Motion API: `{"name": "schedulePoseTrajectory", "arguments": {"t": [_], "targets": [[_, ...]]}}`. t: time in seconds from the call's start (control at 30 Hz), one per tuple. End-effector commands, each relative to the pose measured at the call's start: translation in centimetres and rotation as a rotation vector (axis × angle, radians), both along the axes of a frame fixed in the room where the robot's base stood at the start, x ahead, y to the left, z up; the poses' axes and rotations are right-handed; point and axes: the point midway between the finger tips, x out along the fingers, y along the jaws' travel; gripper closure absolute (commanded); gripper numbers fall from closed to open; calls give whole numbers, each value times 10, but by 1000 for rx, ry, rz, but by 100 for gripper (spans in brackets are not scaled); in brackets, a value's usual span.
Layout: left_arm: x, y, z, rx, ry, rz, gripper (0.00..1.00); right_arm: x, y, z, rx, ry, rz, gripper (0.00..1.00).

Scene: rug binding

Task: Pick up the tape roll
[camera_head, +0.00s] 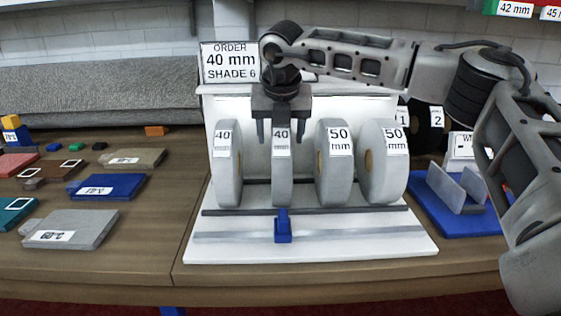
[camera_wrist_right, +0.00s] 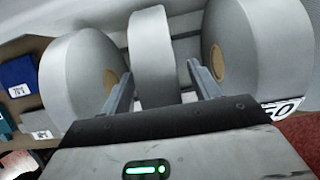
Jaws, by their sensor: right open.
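A row of grey tape rolls stands upright on a white rack (camera_head: 330,248). The narrow second roll (camera_head: 282,180) is labelled 40. To its left stands another roll labelled 40 (camera_head: 227,178). To its right stand rolls labelled 50 mm, one (camera_head: 334,185) nearer and one (camera_head: 383,185) at the right end. My right gripper (camera_head: 283,138) points down over the second roll, jaws open. In the right wrist view the fingers lie on either side of that roll (camera_wrist_right: 152,50), with a visible gap to the right finger. My left gripper is not in view.
A sign (camera_head: 228,62) reads ORDER 40 mm SHADE 6. A blue clip (camera_head: 283,228) sits on the rack front below the second roll. A blue tray (camera_head: 470,222) is at the right. Labelled flat blocks, one blue (camera_head: 108,187), one grey (camera_head: 70,229), lie at the left.

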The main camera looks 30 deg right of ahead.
Motion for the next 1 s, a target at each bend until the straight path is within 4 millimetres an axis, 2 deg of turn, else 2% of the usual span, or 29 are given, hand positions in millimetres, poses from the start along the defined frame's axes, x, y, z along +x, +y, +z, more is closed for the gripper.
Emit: {"name": "schedulePoseTrajectory", "arguments": {"t": [0.1, 0.13, 0.3, 0.33, 0.37, 0.77, 0.87, 1.0], "targets": [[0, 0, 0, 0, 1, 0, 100, 0, 0, 0, 0, 0, 0, 38], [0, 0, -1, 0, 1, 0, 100, 0, 0, 0, 0, 0, 0, 41], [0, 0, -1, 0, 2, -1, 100, 0, 0, 0, -1, 0, 0, 88], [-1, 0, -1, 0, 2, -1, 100, 0, 0, 0, -1, 0, 0, 97], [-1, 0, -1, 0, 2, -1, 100, 0, 0, 0, -1, 0, 0, 100], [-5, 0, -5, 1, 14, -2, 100, 0, 0, 6, 0, -3, -1, 100], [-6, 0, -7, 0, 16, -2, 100, 1, 0, 15, 1, -5, 0, 100], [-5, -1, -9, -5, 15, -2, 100, -1, 2, 36, 0, -6, 2, 100]]}}
